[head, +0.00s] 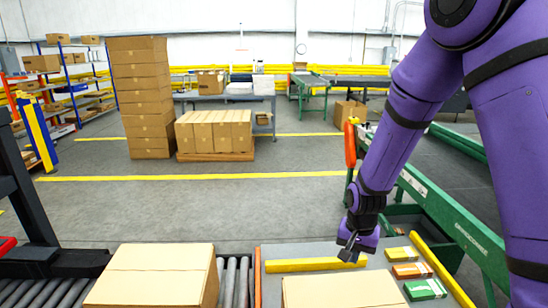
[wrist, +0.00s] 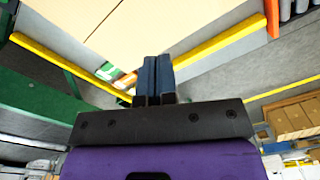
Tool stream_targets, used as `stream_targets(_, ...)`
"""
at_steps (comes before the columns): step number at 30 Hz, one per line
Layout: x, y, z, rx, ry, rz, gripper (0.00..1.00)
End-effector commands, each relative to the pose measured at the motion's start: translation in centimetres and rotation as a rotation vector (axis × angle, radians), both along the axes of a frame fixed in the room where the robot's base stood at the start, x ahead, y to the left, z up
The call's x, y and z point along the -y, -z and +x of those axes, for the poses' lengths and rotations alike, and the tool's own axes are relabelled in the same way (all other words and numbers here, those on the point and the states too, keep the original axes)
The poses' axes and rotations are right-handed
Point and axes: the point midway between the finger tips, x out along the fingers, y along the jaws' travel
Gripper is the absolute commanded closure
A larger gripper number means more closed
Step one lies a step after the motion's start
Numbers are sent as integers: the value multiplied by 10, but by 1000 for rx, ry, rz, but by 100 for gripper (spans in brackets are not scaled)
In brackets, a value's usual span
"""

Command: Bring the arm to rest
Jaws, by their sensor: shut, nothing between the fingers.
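My purple arm comes down from the upper right in the head view. My gripper (head: 350,250) hangs above the grey table, just behind a cardboard box (head: 345,290) at the bottom edge. In the wrist view my gripper (wrist: 153,60) shows two dark fingers pressed together with nothing between them. The gripper appears apart from the box and the cartons.
Yellow rails (head: 315,264) (head: 440,268) edge the table. A green conveyor frame (head: 450,220) runs along the right. A large carton (head: 152,275) sits on rollers (head: 236,280) at left. Stacked boxes (head: 142,95) stand farther back. The grey floor (head: 250,205) ahead is clear.

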Motion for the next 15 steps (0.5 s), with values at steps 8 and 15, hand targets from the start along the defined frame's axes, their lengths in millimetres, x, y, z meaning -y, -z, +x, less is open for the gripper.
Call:
stream_targets(8, 11, -86, -14, 82, -81, 25, 100)
stream_targets(15, 22, -150, -39, 151, -155, 29, 100)
